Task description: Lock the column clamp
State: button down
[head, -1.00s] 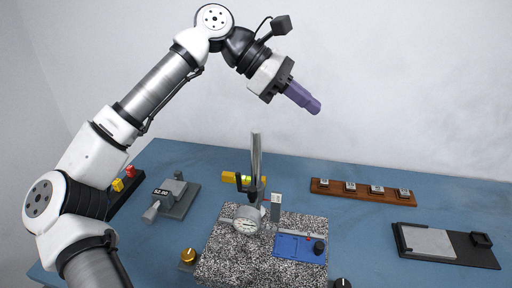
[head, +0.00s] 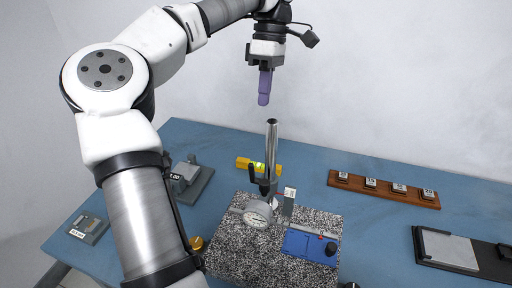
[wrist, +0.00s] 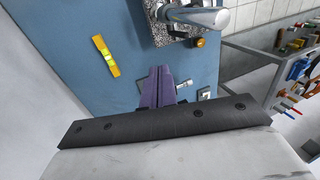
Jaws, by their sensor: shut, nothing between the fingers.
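A steel column (head: 271,152) stands upright on the speckled granite plate (head: 225,262). A dark clamp (head: 262,180) with a lever sits low on the column, and a round dial gauge (head: 258,213) hangs at its front. My gripper (head: 264,98), with purple fingers, is shut and empty above the column's top, apart from it, pointing down. In the wrist view the purple fingers (wrist: 158,88) are together, and the column (wrist: 205,18) shows end-on at the top. The clamp lever's exact setting cannot be told.
A yellow level (head: 258,166) lies behind the plate. A blue block (head: 310,246) rests on the plate's right part. A wooden rack of small blocks (head: 383,189) and a black tray (head: 465,251) are at right.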

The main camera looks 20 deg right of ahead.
jog(key=s+a+f, duration=0.2)
jog(key=f, duration=0.3)
jog(key=s+a+f+p, duration=0.1)
jog(key=s+f, duration=0.2)
jog(key=f, duration=0.2)
jog(key=shift+s+a+f, duration=0.2)
jog(key=shift+s+a, duration=0.15)
jog(key=shift+a+f, duration=0.1)
